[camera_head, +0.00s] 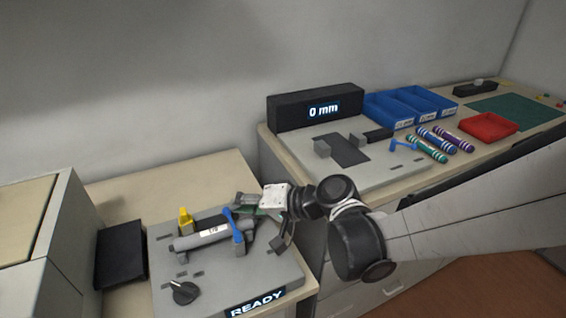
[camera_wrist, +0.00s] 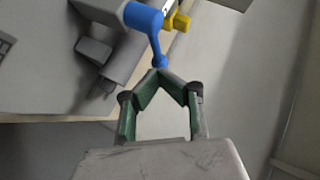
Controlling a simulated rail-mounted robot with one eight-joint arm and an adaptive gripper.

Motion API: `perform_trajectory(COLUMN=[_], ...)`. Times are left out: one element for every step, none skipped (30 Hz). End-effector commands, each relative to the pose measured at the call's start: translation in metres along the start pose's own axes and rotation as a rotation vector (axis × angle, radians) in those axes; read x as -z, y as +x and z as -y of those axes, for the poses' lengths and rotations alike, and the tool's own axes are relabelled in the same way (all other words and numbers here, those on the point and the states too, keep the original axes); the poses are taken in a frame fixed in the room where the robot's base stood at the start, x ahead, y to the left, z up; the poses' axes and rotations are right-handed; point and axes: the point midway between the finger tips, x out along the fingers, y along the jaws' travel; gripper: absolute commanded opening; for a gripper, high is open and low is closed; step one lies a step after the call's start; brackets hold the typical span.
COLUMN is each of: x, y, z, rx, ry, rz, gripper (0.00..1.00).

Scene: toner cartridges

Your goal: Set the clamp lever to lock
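The blue clamp lever (camera_head: 237,230) stands over a grey cylindrical cartridge with a white label (camera_head: 215,232) on the grey fixture plate (camera_head: 220,279). In the wrist view the blue lever (camera_wrist: 143,20) reaches down from a thick rounded hub to a small round end. My gripper (camera_head: 240,208) is beside the lever. In the wrist view my gripper (camera_wrist: 159,72) has its two fingertips together at the lever's round end. The tips look shut against or just in front of that end; no part of the lever shows clearly between them.
The fixture also has a yellow part (camera_head: 185,219), a black knob (camera_head: 184,292) and a READY display (camera_head: 256,302). On the right bench are another blue lever (camera_head: 403,145), a 0 mm display (camera_head: 323,110), striped cartridges (camera_head: 427,148), blue bins (camera_head: 388,112) and a red tray (camera_head: 488,128).

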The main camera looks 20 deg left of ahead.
Motion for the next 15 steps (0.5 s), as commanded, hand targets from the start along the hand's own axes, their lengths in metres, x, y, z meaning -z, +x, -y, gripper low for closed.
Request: perform_trajectory(x=[-0.001, 0.0, 0.0, 0.0, 0.0, -0.001, -0.001, -0.001, 0.0, 0.0, 0.0, 0.0, 0.0, 0.0, 0.0], y=[0.001, 0.001, 0.0, 0.0, -0.001, -0.002, -0.003, -0.004, -0.006, -0.007, -0.008, -0.01, -0.011, -0.012, -0.013], z=[0.0, 0.0, 0.0, 0.0, -0.001, -0.001, -0.002, -0.002, -0.003, -0.004, -0.004, -0.005, -0.006, -0.006, -0.007], rx=[0.001, 0.001, 0.001, 0.001, 0.001, 0.001, 0.001, 0.001, 0.001, 0.001, 0.001, 0.001, 0.001, 0.001, 0.001], ry=[0.0, 0.0, 0.0, 0.0, 0.0, 0.0, 0.0, 0.0, 0.0, 0.0, 0.0, 0.0, 0.0, 0.0, 0.0], rz=[0.002, 0.002, 0.002, 0.002, 0.002, 0.002, 0.002, 0.002, 0.002, 0.001, 0.001, 0.0, 0.0, 0.0, 0.0], gripper=[0.0, 0.0, 0.0, 0.0, 0.0, 0.0, 0.0, 0.0, 0.0, 0.0, 0.0, 0.0, 0.0, 0.0, 0.0])
